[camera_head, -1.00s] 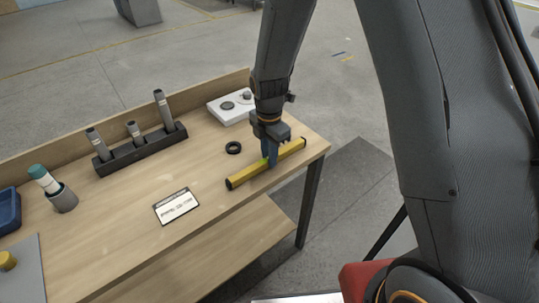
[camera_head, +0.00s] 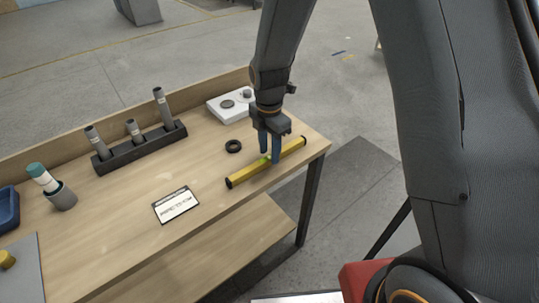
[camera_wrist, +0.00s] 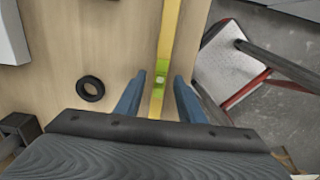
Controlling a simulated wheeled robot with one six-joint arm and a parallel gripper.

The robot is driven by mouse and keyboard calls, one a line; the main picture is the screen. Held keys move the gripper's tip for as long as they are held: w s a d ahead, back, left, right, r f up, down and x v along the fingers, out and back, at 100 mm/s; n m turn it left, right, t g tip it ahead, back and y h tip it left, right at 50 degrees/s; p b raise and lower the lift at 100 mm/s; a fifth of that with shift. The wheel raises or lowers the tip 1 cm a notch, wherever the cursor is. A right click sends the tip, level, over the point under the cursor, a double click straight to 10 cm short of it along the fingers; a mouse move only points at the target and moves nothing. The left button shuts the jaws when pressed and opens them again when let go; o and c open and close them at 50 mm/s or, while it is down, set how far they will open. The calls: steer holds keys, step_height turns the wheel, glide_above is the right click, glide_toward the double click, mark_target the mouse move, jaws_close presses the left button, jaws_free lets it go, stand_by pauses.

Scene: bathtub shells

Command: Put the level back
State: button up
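The level is a long yellow bar (camera_head: 243,175) with dark end caps and a green vial near its middle. It lies on the wooden table (camera_head: 140,225) near the right end. My gripper (camera_head: 269,159) is over the middle of the level, with its blue fingers apart. In the wrist view, the level (camera_wrist: 170,32) runs away between the two open fingers of my gripper (camera_wrist: 159,95), its green vial just ahead of the fingertips. The fingers look clear of the bar on both sides; the exact height above it is hard to tell.
A black ring (camera_head: 233,146) lies left of the level. A white box (camera_head: 226,106) stands behind. A dark rack (camera_head: 140,146) holds several grey cylinders. A label card (camera_head: 176,205) lies in front. A cup with a teal-capped bottle (camera_head: 61,196) stands at left.

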mark_target(269, 157)
step_height(269, 157, up, 10)
steer(key=b, duration=0.2)
steer(key=s+d+f+m+t, duration=0.1)
steer(key=s+d+m, duration=1.4)
steer(key=m, duration=0.9)
steer(key=shift+m, duration=0.4)
steer(key=shift+s, duration=0.1)
